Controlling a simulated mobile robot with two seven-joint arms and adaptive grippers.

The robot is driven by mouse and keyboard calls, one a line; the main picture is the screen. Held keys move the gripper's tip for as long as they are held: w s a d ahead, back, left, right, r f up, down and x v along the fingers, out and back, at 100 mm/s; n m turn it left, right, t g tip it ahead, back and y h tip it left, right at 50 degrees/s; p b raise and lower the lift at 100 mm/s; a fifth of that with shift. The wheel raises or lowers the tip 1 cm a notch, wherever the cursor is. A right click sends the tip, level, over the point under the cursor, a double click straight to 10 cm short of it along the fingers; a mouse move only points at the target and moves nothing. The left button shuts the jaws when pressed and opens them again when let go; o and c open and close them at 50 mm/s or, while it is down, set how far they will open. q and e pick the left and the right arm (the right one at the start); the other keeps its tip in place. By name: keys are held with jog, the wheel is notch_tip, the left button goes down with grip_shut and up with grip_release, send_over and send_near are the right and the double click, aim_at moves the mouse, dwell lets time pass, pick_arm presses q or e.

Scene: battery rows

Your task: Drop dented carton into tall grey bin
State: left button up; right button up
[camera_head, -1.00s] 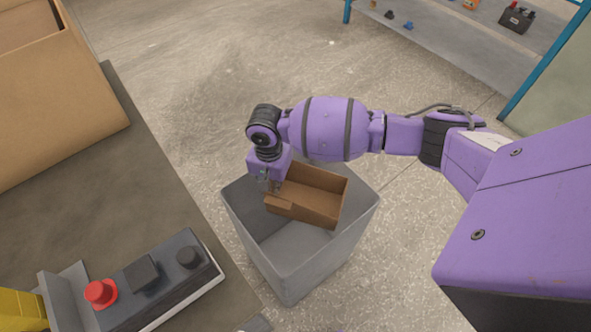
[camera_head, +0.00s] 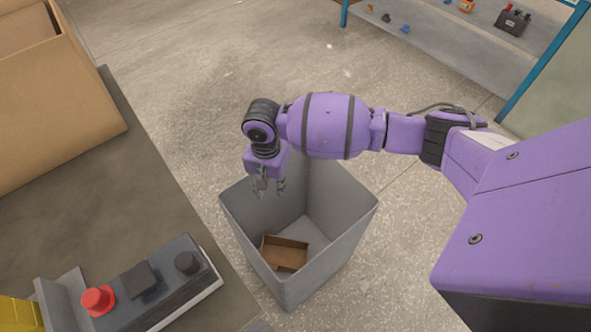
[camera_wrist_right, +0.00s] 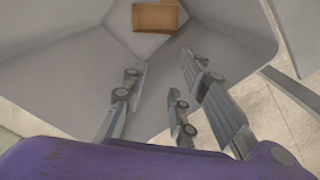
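The brown open carton (camera_head: 285,253) lies inside the tall grey bin (camera_head: 345,235), low down near its front left wall. It also shows in the right wrist view (camera_wrist_right: 158,17), far below the fingers on the bin's floor. Any dent is too small to make out. My right gripper (camera_head: 270,188) is over the bin's upper left part, fingers pointing down, apart and empty. In the right wrist view its fingers (camera_wrist_right: 165,80) are spread with nothing between them. My left gripper is not in view.
A dark worktop (camera_head: 110,190) at the left bears a big cardboard box (camera_head: 55,110) and a control box with a red button (camera_head: 98,300). A blue-framed shelf (camera_head: 440,50) with small items stands at the back right.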

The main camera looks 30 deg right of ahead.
notch_tip(320, 180, up, 10)
jog(key=shift+f, duration=0.15)
dwell(0.5)
